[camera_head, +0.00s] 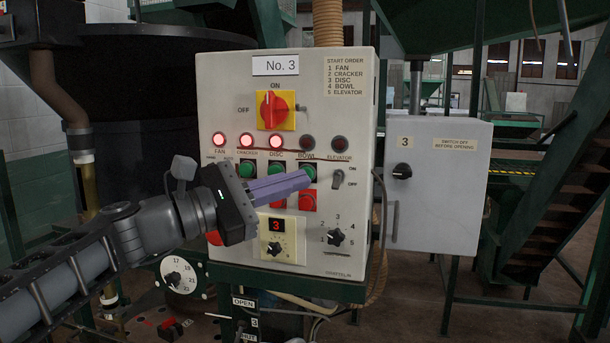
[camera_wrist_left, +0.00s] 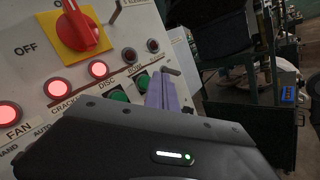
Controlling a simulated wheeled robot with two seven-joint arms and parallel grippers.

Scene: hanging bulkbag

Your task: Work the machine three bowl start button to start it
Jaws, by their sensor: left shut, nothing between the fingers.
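The No. 3 control box (camera_head: 225,95) faces me. Its green BOWL start button (camera_head: 311,169) sits under the BOWL label, above a red button (camera_head: 308,201). My left gripper (camera_head: 307,178) is shut and empty, its purple fingers reaching from the left to the lower edge of that green button. I cannot tell whether the tips touch it. In the left wrist view the fingers (camera_wrist_left: 164,92) point at the panel beside a green button (camera_wrist_left: 143,81). The BOWL lamp (camera_head: 307,142) is dark, while the DISC lamp (camera_head: 277,142) glows red. My right gripper is not in view.
The FAN lamp (camera_head: 219,139) and CRACKER lamp (camera_head: 246,141) are lit; the ELEVATOR lamp (camera_head: 339,143) is dark. A grey cabinet (camera_head: 445,190) stands to the right.

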